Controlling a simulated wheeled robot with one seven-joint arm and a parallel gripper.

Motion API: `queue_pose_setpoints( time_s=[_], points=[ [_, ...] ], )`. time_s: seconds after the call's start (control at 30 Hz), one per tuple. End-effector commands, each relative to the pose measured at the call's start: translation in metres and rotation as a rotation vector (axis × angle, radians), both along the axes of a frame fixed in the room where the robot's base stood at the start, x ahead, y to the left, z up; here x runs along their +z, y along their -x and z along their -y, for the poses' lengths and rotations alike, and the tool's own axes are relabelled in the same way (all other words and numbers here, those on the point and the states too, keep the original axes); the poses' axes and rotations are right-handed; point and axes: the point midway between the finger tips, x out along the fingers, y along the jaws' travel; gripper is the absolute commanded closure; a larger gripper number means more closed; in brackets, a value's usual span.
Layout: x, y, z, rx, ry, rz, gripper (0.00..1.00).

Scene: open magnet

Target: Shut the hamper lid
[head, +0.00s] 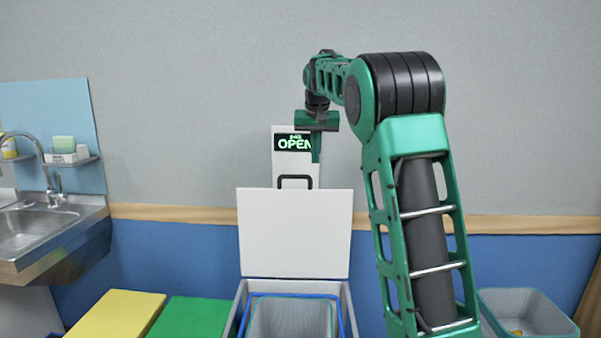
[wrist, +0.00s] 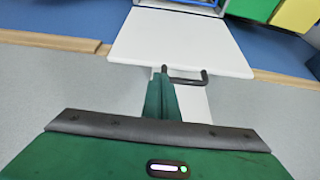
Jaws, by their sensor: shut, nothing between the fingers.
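The hamper (head: 348,312) is a pale grey box at the bottom middle of the head view, with a blue-rimmed liner inside. Its white lid (head: 295,235) stands raised at the back, with a dark handle (head: 295,178) on its top edge. The lid (wrist: 180,42) and handle (wrist: 190,79) also show in the wrist view. My gripper (head: 316,158) is shut and empty, pointing down above and slightly right of the handle. In the wrist view its fingers (wrist: 163,78) overlap the handle's left end; I cannot tell whether they touch it.
A white panel with an OPEN sign (head: 293,142) stands behind the handle. Yellow (head: 115,315) and green (head: 190,318) blocks sit left of the hamper, with a sink (head: 35,228) farther left. A grey bin (head: 525,312) is at right. The wall is close behind.

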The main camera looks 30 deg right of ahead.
Motion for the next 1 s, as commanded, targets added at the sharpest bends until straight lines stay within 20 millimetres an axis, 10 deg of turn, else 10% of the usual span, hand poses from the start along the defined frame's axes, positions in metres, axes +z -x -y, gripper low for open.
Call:
queue_pose_setpoints(
  time_s=[0.2, 1.0],
  points=[
    [0.011, -0.058, -0.005, 0.020, 0.039, 0.045, 1.00],
    [-0.069, -0.103, 0.014, 0.026, 0.046, 0.053, 1.00]
  ],
)
